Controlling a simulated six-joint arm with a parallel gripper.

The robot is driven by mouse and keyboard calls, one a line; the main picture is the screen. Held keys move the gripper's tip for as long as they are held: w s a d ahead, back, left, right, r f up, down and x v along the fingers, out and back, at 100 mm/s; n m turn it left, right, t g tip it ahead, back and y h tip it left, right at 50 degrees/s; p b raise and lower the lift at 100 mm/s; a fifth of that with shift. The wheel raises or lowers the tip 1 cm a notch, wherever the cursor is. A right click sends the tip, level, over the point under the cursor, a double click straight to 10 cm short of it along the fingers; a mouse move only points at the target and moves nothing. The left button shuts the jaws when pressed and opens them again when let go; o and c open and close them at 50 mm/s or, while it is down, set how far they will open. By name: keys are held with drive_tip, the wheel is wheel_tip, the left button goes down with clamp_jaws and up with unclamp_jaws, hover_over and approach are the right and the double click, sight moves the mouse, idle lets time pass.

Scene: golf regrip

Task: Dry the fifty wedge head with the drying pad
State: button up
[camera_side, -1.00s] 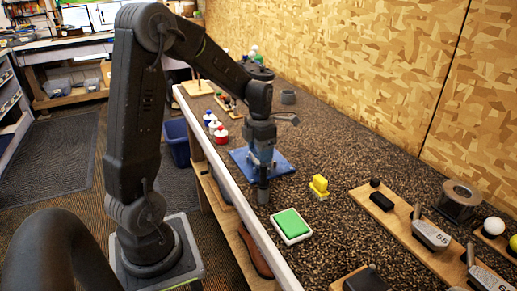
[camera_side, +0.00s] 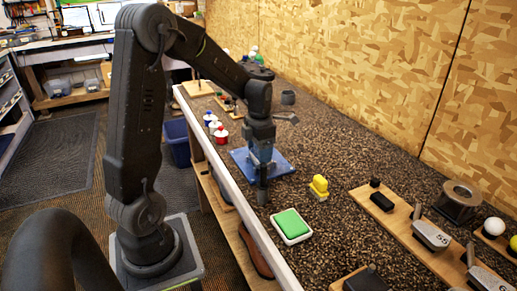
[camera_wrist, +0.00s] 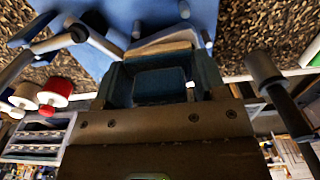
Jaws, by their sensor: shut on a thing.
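The jaws are shut, and I take the held piece to be the fifty wedge, mostly hidden between the fingers. A dark cylinder (camera_side: 262,190) shows below the jaws on the near side, and at the right in the wrist view (camera_wrist: 264,68). It looks like the short stubs on the racked wedges. I cannot tell whether the wedge head touches the pad.
A wooden rack (camera_side: 402,222) at right holds wedges marked 55 (camera_side: 430,236) and 60. Red-, white- and blue-coloured bottles (camera_side: 221,133) stand near the bench's left edge.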

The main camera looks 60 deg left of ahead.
drive_tip(key=shift+d, duration=0.7)
drive_tip(key=shift+a+f, duration=0.15)
drive_tip(key=shift+a, duration=1.05)
drive_tip(key=shift+d, duration=0.6)
drive_tip(key=shift+r, duration=0.2)
drive_tip(key=shift+r, duration=3.5)
